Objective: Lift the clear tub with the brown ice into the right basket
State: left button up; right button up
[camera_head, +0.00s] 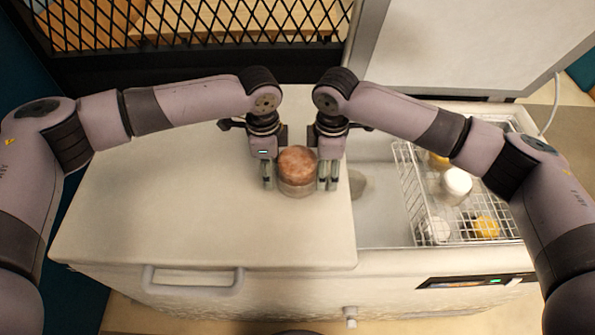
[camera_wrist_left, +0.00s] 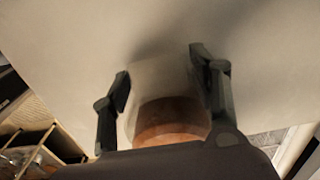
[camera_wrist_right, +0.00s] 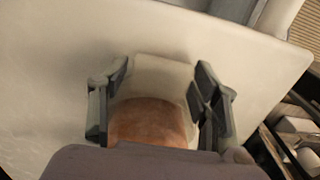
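The clear tub with brown ice (camera_head: 297,181) stands upright on the white freezer lid, near its right edge. My left gripper (camera_head: 267,180) points down at the tub's left side, my right gripper (camera_head: 328,180) at its right side. In the left wrist view the tub (camera_wrist_left: 165,112) shows between widely spread fingers (camera_wrist_left: 160,88). In the right wrist view the tub (camera_wrist_right: 150,115) also shows between spread fingers (camera_wrist_right: 158,85). I cannot tell whether any finger touches it. The right wire basket (camera_head: 414,190) hangs in the open part of the freezer.
The basket holds a white-lidded tub (camera_head: 456,183), a whitish tub (camera_head: 437,229) and yellow-topped items (camera_head: 486,227). The lid (camera_head: 170,190) is clear to the left. A black mesh rack (camera_head: 200,22) stands behind.

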pick_arm(q)
jog(key=shift+s+d, duration=0.1)
jog(key=shift+d, duration=0.05)
jog(key=c, duration=0.9)
pick_arm(e)
jog(key=shift+r, duration=0.1)
jog(key=c, duration=0.9)
pick_arm(q)
jog(key=shift+o, duration=0.2)
jog(key=shift+r, duration=0.2)
pick_arm(e)
jog(key=shift+w+a+r, duration=0.1)
jog(key=shift+r, duration=0.05)
